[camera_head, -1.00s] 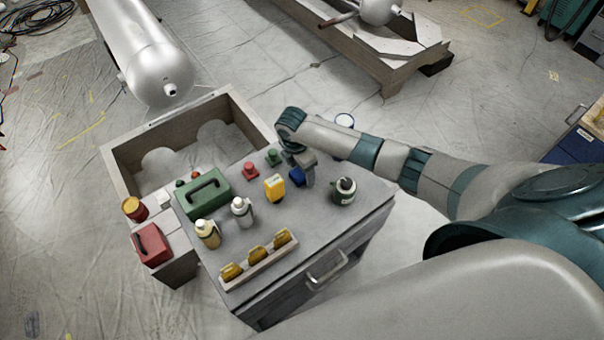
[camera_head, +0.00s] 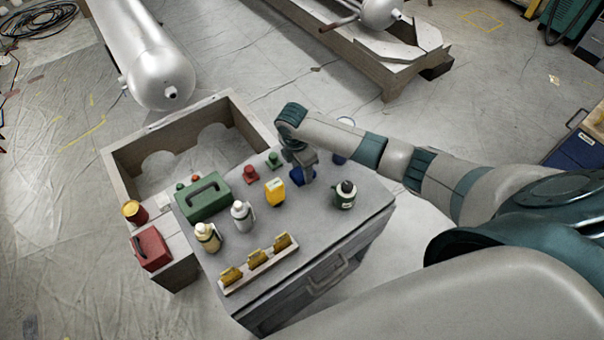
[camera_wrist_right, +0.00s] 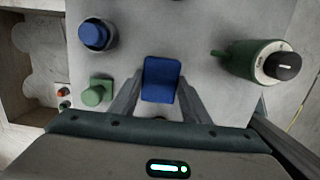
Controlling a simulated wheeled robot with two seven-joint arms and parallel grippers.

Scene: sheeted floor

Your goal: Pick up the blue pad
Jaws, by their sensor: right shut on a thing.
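The blue pad (camera_head: 301,177) is at the right part of the grey cabinet top, beside the yellow item. It also shows in the right wrist view (camera_wrist_right: 161,80) as a blue upright rectangle. My right gripper (camera_head: 304,172) reaches down over it from above, and its two fingers (camera_wrist_right: 160,97) stand on either side of the pad, shut on it. The fingers partly hide the pad in the head view. I cannot tell whether the pad is clear of the surface. My left gripper is not in view.
A wooden crate (camera_head: 128,160) stands behind.

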